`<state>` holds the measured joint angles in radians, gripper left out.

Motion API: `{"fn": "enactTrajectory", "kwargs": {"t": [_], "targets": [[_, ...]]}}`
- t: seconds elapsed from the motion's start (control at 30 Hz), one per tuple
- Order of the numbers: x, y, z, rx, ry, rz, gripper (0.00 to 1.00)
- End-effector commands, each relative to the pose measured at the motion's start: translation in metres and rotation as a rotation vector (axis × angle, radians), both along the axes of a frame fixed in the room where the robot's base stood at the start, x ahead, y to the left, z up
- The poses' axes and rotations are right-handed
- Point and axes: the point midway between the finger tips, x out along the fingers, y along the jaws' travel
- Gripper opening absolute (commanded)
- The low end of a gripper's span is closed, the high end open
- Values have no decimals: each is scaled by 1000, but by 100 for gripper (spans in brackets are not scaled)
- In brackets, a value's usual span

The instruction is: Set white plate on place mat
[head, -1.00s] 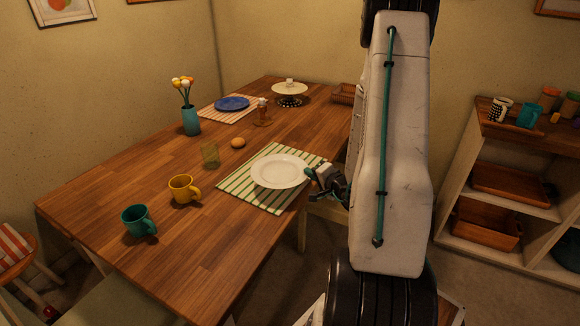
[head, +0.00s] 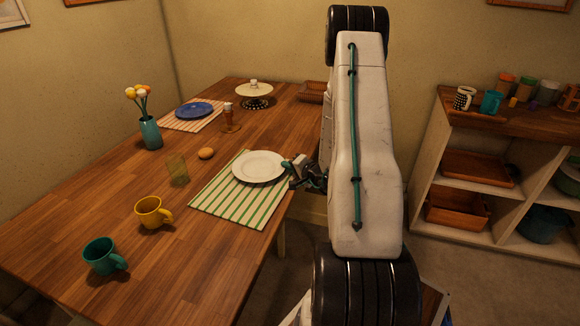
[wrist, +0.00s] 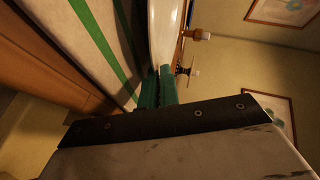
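The white plate (head: 259,167) is over the far part of the green-and-white striped place mat (head: 228,206), near its back right edge. It looks nearly level. My gripper (head: 292,171) is at the plate's right rim. In the wrist view the green fingertips (wrist: 158,88) are close together around the rim of the plate (wrist: 164,35), seen almost edge-on. The striped mat (wrist: 75,35) lies to its left there, with a dark shadow between. The plate seems slightly above the mat; whether it touches is hard to tell.
On the wooden table (head: 110,210) stand a yellow mug (head: 152,212), a teal mug (head: 103,256), a glass (head: 177,169), a round brown item (head: 206,153), a flower vase (head: 150,132), a blue plate (head: 194,110) and a cake stand (head: 254,92). A shelf (head: 440,160) stands right.

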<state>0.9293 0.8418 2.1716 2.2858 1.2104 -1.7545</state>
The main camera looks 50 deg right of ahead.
Motion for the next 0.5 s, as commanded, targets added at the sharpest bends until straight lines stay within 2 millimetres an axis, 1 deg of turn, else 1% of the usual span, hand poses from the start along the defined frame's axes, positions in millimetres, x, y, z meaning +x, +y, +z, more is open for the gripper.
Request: {"fn": "enactTrajectory", "kwargs": {"t": [0.3,0.37,0.5], "targets": [[0,-1,-3,-2,-1,-1,0],[-1,-1,-3,-2,0,-2,12],[-1,-2,-3,-2,-1,-2,12]]}}
